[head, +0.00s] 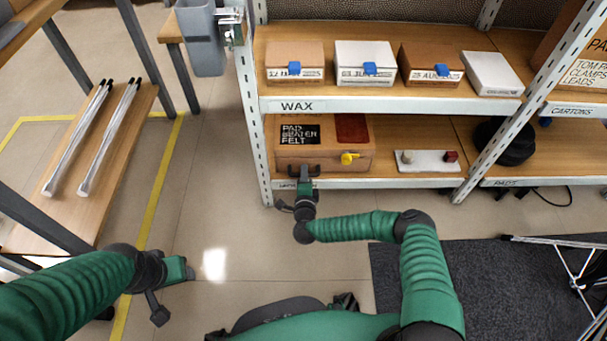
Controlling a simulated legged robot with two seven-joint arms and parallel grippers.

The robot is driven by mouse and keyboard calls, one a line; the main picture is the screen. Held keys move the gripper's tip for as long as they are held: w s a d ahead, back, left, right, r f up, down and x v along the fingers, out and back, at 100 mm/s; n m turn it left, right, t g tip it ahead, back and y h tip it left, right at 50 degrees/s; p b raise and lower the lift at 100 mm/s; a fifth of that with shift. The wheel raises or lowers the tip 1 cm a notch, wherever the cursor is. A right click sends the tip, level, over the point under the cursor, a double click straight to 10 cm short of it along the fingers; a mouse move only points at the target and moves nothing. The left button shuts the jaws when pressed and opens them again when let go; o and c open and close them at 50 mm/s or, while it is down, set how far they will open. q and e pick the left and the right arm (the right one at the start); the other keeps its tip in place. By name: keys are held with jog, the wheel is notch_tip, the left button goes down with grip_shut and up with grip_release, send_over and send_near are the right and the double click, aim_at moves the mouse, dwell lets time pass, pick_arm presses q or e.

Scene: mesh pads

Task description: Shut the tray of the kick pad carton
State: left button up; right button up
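The kick pad carton (338,149) is a brown box on the lower shelf, with a black "PAD BEATER FELT" label and a dark red patch on top. Its front has a dark handle (284,168) and a yellow knob-like piece (349,158). How far its tray stands out is hard to tell. My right gripper (304,176) is right in front of the handle, overlapping it in view; contact and finger opening are unclear. My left gripper (188,270) is low at the left, away from the shelf, over the floor; its fingers are not clear.
The upper shelf (390,103), marked WAX, holds several small boxes above the carton. A white board (427,161) with small blocks lies right of the carton. A white upright post (249,110) stands close left. Open floor (215,225) lies in front.

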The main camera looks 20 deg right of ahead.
jog(key=shift+d+r, duration=0.1)
jog(key=shift+r, duration=0.05)
jog(key=shift+s+r+p, duration=0.15)
jog(key=shift+s+p, duration=0.05)
jog(key=shift+p, duration=0.15)
jog(key=p+v, duration=0.9)
jog(key=v, duration=0.7)
jog(key=shift+s+a+f, duration=0.15)
jog(key=shift+a+f, duration=0.1)
